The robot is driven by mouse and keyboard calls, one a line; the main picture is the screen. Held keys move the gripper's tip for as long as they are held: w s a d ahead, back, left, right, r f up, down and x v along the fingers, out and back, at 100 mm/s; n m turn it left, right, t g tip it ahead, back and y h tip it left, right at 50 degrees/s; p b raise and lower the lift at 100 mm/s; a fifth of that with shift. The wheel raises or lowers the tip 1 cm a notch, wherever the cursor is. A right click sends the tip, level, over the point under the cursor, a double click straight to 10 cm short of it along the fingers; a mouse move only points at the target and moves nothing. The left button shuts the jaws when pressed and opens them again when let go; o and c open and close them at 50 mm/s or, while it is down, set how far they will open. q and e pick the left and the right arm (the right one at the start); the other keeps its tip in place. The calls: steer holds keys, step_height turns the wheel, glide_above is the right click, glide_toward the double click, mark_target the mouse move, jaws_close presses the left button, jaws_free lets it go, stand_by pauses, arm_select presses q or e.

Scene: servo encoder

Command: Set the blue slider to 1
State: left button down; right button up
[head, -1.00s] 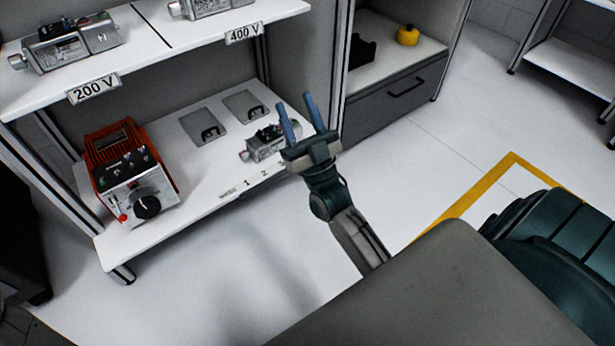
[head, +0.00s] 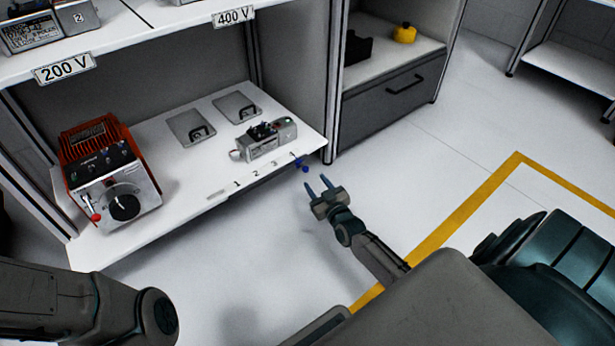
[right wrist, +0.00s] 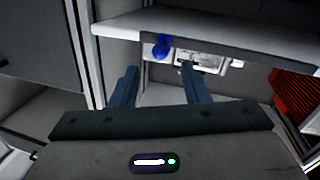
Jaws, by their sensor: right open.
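The blue slider (head: 303,165) is a small knob at the right end of the lower shelf's front edge, beside the 4 of the printed marks 1 to 4. It also shows in the right wrist view (right wrist: 161,46), just beyond and above the fingertips. My right gripper (head: 317,182) is open and empty, a little in front of the slider and apart from it. Its two blue fingers also show in the right wrist view (right wrist: 158,70). My left arm enters at the lower left of the head view, but its gripper is out of view.
On the lower shelf (head: 120,240) stand a red and silver device with a dial (head: 118,180), two grey plates, and a silver servo unit (head: 268,140) behind the slider. The upper shelf (head: 130,32) overhangs. The floor in front is clear.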

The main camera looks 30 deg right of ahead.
mark_target(307, 171)
steer(key=w+b, duration=0.1)
steer(key=w, duration=0.1)
steer(key=w+b, duration=0.1)
steer(key=w, duration=0.1)
steer(key=w+b, duration=0.1)
steer(key=w, duration=0.1)
steer(key=shift+w+d, duration=0.3)
steer(key=shift+d, duration=0.1)
jaws_close()
